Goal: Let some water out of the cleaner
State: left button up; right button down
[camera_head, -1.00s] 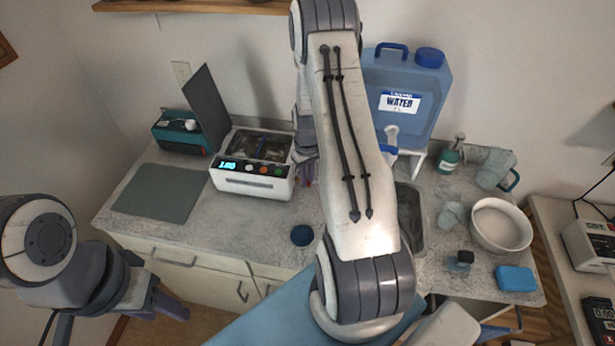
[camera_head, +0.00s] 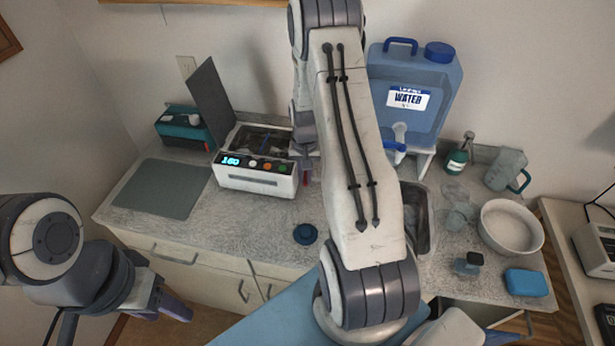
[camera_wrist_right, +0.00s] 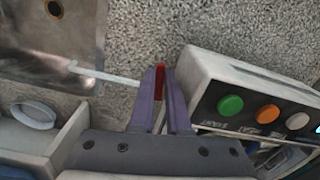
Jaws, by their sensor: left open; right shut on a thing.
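The cleaner (camera_head: 256,181) is a white box with a lit display and coloured buttons, its dark lid (camera_head: 209,105) raised. It sits on the counter at centre left; its button panel also shows in the wrist view (camera_wrist_right: 262,105). My right gripper (camera_wrist_right: 160,85) is shut on a small red handle (camera_wrist_right: 160,76) beside the cleaner. A thin white tube (camera_wrist_right: 105,76) runs from near the fingers to over the metal sink (camera_wrist_right: 50,45). In the head view my right arm hides most of that gripper. My left gripper (camera_head: 168,305) hangs open and empty in front of the counter.
A blue water jug (camera_head: 415,95) stands on a white stand behind the sink (camera_head: 416,225). A green bottle, a pitcher, a white bowl (camera_head: 512,228) and a blue sponge (camera_head: 526,283) are on the right. A grey mat (camera_head: 162,188) lies left of the cleaner.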

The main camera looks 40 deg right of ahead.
jog(key=shift+w+a+m, duration=0.1)
jog(key=shift+m, duration=0.3)
jog(key=c, duration=0.9)
grip_release()
